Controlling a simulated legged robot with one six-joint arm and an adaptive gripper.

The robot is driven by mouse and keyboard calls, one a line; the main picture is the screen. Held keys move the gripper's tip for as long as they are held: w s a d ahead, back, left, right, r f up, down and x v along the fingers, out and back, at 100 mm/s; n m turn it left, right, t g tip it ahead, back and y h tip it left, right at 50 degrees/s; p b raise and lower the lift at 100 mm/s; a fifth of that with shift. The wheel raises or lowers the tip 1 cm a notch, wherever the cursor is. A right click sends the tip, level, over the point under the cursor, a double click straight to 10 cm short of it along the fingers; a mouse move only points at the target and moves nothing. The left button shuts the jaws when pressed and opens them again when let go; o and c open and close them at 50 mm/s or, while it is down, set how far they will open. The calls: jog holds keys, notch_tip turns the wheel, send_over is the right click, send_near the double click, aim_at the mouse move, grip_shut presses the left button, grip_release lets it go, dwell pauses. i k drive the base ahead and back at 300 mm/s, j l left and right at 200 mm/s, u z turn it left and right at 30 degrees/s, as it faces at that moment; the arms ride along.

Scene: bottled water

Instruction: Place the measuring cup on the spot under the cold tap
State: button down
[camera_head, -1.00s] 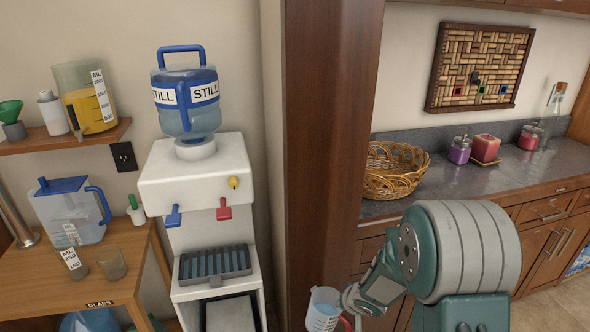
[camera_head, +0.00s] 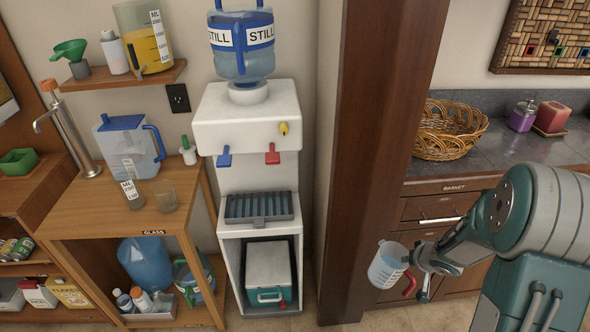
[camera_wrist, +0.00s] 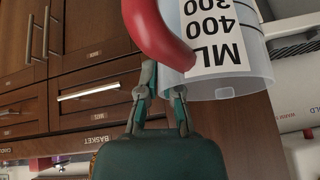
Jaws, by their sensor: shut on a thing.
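The clear measuring cup (camera_head: 387,266) with a red handle hangs at the right, in front of the brown wooden post. My gripper (camera_head: 418,262) is shut on it. In the wrist view my gripper's fingers (camera_wrist: 160,100) are at the red handle (camera_wrist: 158,34), and the cup's label (camera_wrist: 213,40) shows "ML" and numbers. The white water dispenser (camera_head: 247,118) stands left of the post. Its blue tap (camera_head: 224,158) is on the left and its red tap (camera_head: 272,155) on the right. The slatted drip tray (camera_head: 259,207) lies below both taps and is empty. The cup is apart from the dispenser.
The wooden post (camera_head: 375,150) stands between the dispenser and the counter with the basket (camera_head: 450,132). A cooler box (camera_head: 268,274) sits in the dispenser's lower space.

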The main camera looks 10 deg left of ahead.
aim_at(241, 211)
jog(key=j+u, duration=0.35)
jog(key=j, duration=2.5)
